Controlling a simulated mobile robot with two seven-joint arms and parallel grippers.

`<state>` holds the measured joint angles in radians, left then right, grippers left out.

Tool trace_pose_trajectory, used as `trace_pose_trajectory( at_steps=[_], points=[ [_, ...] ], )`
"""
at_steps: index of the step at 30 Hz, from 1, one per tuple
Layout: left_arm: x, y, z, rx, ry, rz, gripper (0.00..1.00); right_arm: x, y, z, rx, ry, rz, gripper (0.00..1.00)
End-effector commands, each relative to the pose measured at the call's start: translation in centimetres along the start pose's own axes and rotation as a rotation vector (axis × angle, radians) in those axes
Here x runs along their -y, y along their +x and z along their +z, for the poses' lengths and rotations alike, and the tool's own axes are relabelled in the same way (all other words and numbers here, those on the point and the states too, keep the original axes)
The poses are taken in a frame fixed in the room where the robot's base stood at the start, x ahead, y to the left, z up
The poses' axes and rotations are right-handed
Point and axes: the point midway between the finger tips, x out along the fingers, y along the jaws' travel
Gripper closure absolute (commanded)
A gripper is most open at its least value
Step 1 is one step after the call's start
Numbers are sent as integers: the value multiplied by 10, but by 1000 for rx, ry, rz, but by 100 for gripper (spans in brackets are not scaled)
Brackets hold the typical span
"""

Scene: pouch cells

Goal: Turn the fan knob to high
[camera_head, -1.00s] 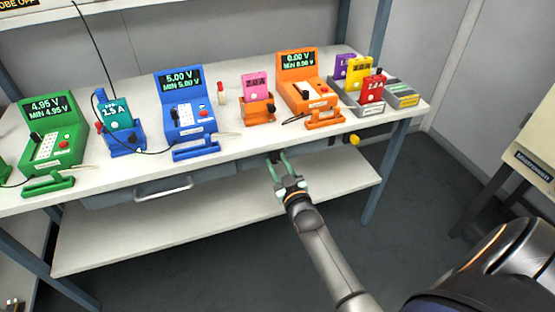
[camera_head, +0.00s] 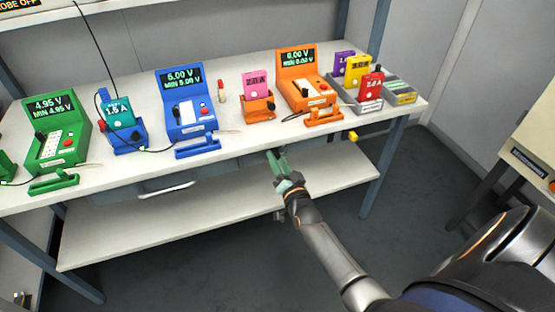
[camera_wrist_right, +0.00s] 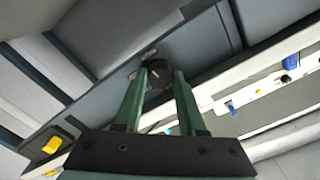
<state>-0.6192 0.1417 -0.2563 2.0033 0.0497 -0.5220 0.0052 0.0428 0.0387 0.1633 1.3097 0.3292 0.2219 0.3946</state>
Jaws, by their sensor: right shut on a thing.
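The fan knob (camera_wrist_right: 158,75) is a dark round knob with a light mark, on a grey panel at the front underside of the bench. It shows between the fingertips in the right wrist view. My right gripper (camera_wrist_right: 160,78) has its green fingers shut on the knob's sides. In the head view the right gripper (camera_head: 275,154) reaches under the bench's front edge, and the knob is hidden there by the fingers and the edge. My left gripper is in neither view.
The white bench (camera_head: 230,145) carries green (camera_head: 58,140), blue (camera_head: 187,112) and orange (camera_head: 305,92) testers. A drawer handle (camera_head: 165,188) is left of my gripper. A yellow knob (camera_head: 352,136) sticks out at the right. A lower shelf (camera_head: 200,222) lies below.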

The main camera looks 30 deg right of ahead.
Motion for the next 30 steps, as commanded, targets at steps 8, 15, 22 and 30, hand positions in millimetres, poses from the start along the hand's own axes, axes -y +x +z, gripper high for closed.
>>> trace_pose_trajectory(
  at_steps=[8,15,22,30],
  points=[
    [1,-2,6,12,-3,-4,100,-1,0,0,0,95,1,100],
    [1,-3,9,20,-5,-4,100,-1,0,0,0,118,1,100],
    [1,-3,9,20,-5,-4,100,0,0,0,1,119,1,100],
    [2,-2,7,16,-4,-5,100,0,0,0,1,117,1,38]
  ],
)
